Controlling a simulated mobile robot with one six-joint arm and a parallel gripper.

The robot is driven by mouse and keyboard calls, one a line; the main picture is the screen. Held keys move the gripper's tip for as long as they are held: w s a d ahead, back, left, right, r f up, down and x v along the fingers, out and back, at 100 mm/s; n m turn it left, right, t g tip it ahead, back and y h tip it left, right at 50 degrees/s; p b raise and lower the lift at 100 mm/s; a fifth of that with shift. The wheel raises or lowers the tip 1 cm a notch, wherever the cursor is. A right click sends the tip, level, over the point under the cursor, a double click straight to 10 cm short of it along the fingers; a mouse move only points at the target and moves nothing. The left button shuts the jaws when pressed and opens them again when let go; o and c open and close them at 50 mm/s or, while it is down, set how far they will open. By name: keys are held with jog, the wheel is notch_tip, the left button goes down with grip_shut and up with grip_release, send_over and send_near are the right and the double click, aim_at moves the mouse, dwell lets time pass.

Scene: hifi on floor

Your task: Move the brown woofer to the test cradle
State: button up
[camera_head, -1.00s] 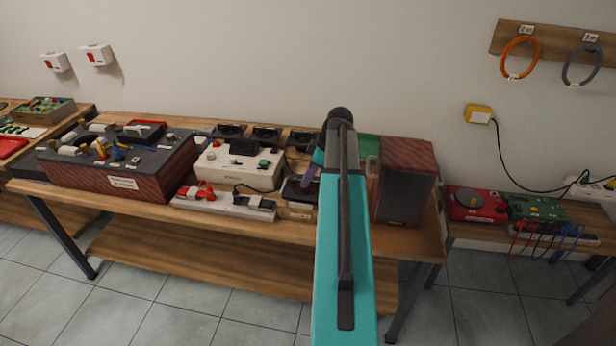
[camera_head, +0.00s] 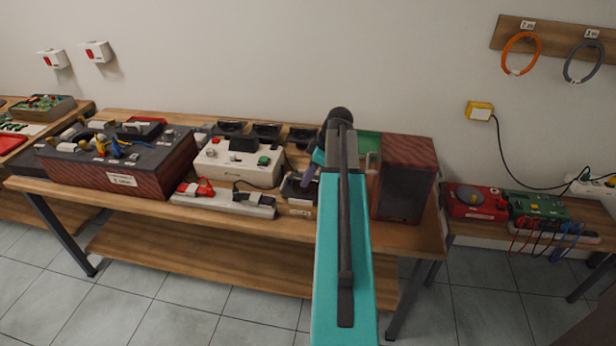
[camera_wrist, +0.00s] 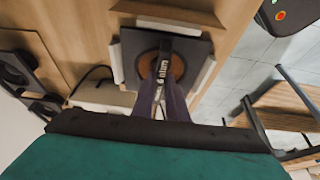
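The brown woofer (camera_wrist: 178,68) has a black square plate, a brown cone and a dark bar across it with white lettering. In the wrist view it lies between the pale rails of the test cradle (camera_wrist: 204,76), slightly turned. I cannot tell whether it rests fully on the base. My gripper (camera_wrist: 163,84) has its two purple fingers close on both sides of the bar's near end and looks shut on it. In the head view my gripper (camera_head: 310,178) is over the cradle (camera_head: 300,211) at the bench front; my teal arm hides part of it.
Several black woofers (camera_head: 229,129) stand along the back of the bench. A cream tester (camera_head: 238,167) and a power strip (camera_head: 225,202) lie left of the cradle. A dark red speaker cabinet (camera_head: 404,180) stands to the right. A large red-sided box (camera_head: 120,170) fills the left.

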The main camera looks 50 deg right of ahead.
jog(key=o, duration=0.5)
jog(key=shift+r, duration=0.1)
jog(key=shift+s, duration=0.1)
jog(key=b+v, duration=0.2)
jog(key=v, duration=1.1)
jog(key=shift+d+r, duration=0.1)
jog(key=shift+r, duration=0.3)
dwell(0.4)
jog(key=shift+r+p, duration=2.35)
jog(key=shift+r, duration=1.65)
